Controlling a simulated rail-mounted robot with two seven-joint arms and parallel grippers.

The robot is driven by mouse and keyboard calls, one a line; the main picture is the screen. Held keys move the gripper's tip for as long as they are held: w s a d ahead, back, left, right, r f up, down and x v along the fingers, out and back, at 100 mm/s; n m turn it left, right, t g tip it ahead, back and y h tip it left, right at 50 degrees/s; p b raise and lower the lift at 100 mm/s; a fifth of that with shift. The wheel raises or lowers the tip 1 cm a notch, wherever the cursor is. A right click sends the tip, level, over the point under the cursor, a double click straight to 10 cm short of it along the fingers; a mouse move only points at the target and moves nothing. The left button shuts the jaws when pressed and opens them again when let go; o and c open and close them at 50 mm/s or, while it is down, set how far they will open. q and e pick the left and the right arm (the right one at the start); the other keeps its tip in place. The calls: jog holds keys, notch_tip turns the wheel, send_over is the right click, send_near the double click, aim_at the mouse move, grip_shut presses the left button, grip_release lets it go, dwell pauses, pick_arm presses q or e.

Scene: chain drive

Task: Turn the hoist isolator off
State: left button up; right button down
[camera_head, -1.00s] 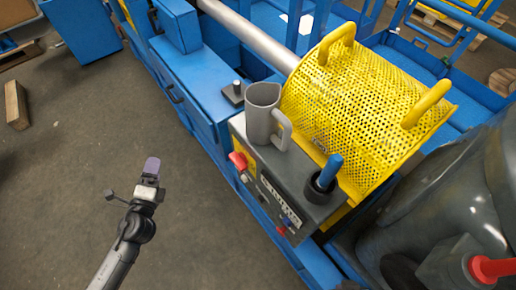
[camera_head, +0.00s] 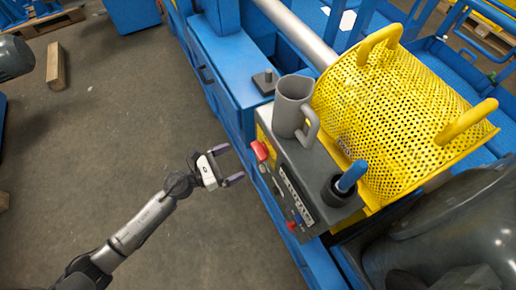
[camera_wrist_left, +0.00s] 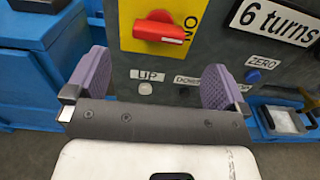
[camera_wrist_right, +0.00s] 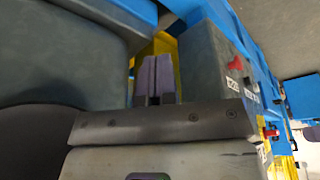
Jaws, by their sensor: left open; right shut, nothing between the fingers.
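The hoist isolator is a red rotary knob (camera_head: 260,151) on the side of the grey control box (camera_head: 290,165). In the left wrist view the isolator knob (camera_wrist_left: 162,31) lies crosswise on a yellow plate with an "ON" label beside it. My left gripper (camera_head: 234,164) is open and empty, just outside the box and facing its panel. In the left wrist view the knob lies beyond and between the two purple fingers, apart from them. My right gripper (camera_wrist_right: 155,78) is shut and empty beside a grey box; it is not seen in the head view.
A blue ZERO button (camera_wrist_left: 253,76) and a white UP button (camera_wrist_left: 145,88) sit on the panel. A yellow perforated guard (camera_head: 390,110) is behind.

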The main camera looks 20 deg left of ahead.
aim_at(258, 150)
pick_arm(q)
jog(key=x, duration=0.9)
jog(key=shift+w+d, duration=0.1)
jog(key=shift+d, duration=0.05)
jog(key=shift+c, duration=0.4)
jog(key=shift+c, duration=0.6)
jog(key=c, duration=0.7)
